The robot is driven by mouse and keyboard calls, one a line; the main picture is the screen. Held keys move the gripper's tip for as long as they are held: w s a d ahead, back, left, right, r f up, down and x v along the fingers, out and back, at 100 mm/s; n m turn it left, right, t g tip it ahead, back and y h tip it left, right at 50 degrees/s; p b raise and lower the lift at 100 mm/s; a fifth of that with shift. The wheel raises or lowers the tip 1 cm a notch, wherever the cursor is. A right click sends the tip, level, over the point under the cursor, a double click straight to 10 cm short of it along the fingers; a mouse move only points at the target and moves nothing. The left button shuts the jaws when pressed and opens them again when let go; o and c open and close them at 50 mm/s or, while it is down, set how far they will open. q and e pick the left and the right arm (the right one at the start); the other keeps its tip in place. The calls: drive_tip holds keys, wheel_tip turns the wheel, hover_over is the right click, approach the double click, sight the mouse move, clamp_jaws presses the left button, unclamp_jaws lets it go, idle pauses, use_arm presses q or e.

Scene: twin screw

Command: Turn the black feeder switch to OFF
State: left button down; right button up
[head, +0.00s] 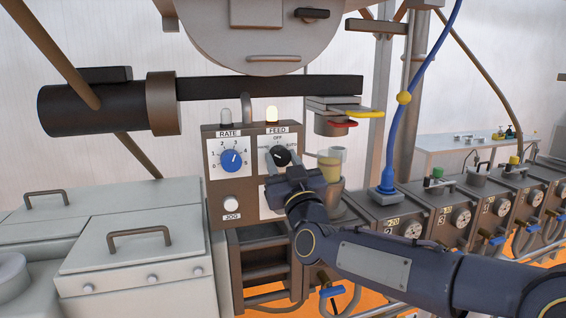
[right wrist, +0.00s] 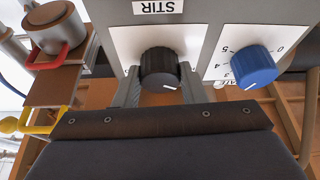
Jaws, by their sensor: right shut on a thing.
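The black feeder switch (head: 280,156) is a round knob on the panel under the FEED label, with OFF printed above it. My right gripper (right wrist: 160,85) is shut on this black knob (right wrist: 159,66), with one grey finger on each side of it. In the right wrist view a short white mark shows at the knob's lower right edge. In the head view I cannot tell exactly where the mark points. My right arm comes in from the right and covers the panel below the knob. My left gripper is not in view.
The blue RATE knob (head: 231,161) sits left of the black one. A pale lit lamp (head: 272,114) is above FEED; the lamp (head: 226,117) above RATE looks grey. A white JOG button (head: 231,202) is lower left. A yellow-handled and red-handled fitting (head: 335,118) juts out at upper right.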

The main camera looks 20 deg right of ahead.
drive_tip(key=shift+c, duration=0.5)
drive_tip(key=shift+m, duration=0.3)
drive_tip(key=m+b, duration=0.1)
drive_tip(key=m+h, duration=0.1)
drive_tip(key=shift+a+f+m+h+b, duration=0.1)
drive_tip(key=shift+a+m+h+b, duration=0.05)
drive_tip(key=shift+m+h+b, duration=0.2)
drive_tip(key=m+h+b, duration=0.1)
drive_tip(key=m+h, duration=0.1)
drive_tip(key=m, duration=0.1)
drive_tip(key=shift+m, duration=0.35)
drive_tip(key=m+h, duration=0.1)
drive_tip(key=m, duration=0.1)
drive_tip(key=m+g, duration=0.1)
drive_tip(key=shift+a+r+m+h, duration=0.1)
drive_tip(key=shift+r+m+h, duration=0.1)
drive_tip(key=shift+m+h, duration=0.2)
drive_tip(key=shift+m+g+h, duration=0.45)
drive_tip(key=shift+m, duration=0.95)
drive_tip(key=shift+m+g+h, duration=0.4)
drive_tip(key=shift+m+g, duration=0.05)
drive_tip(key=shift+m, duration=0.95)
drive_tip(key=o, duration=1)
